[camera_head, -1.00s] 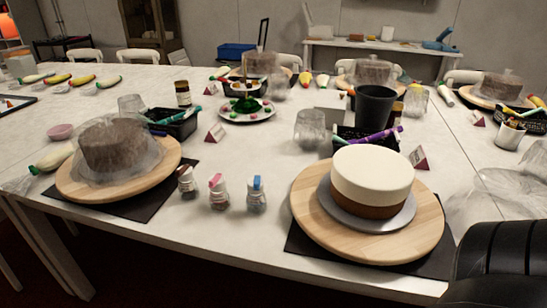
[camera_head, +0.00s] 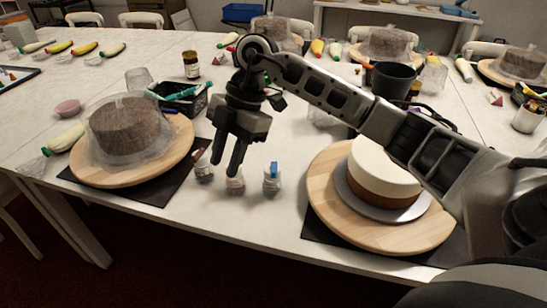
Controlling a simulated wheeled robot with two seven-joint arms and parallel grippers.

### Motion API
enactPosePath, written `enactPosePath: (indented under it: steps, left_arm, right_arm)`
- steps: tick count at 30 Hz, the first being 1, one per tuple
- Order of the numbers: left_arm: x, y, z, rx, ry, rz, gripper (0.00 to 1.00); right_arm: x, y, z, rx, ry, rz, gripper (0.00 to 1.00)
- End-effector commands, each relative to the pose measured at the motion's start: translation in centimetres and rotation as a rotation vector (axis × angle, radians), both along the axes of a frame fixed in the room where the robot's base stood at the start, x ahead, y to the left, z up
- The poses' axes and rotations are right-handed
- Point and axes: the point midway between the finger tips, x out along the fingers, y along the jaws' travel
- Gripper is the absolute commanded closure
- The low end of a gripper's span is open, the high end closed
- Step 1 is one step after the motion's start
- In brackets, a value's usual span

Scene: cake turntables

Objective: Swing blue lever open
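The blue lever (camera_head: 274,168) stands on top of a small clear jar (camera_head: 272,185) on the table's front part. My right gripper (camera_head: 226,173) points down over the neighbouring jar (camera_head: 236,185), to the left of the blue lever. Its two dark fingers are apart with nothing seen between them. The fingers hide the top of that middle jar, and I cannot tell whether they touch it. My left gripper is not in view.
A third jar (camera_head: 203,170) stands at the left. A wrapped brown cake sits on a wooden turntable (camera_head: 175,165) at left. A white and brown cake (camera_head: 375,170) on another turntable (camera_head: 325,205) is partly behind my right arm.

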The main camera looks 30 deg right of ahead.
Motion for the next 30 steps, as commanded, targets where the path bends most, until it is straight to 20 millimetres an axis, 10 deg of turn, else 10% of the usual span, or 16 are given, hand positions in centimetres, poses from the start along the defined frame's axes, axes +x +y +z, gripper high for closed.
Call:
enactPosePath:
  steps: [3, 7, 30]
  left_arm:
    - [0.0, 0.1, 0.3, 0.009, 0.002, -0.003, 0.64]
    - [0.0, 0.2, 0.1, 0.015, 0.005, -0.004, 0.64]
    - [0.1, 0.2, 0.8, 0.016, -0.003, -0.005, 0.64]
  right_arm:
    - [1.7, -7.3, 3.9, -0.293, 0.021, -0.238, 0.68]
    - [2.0, -11.0, 5.9, -0.432, 0.037, -0.390, 0.68]
    - [1.7, -11.7, -7.0, -0.463, 0.045, -0.422, 0.68]
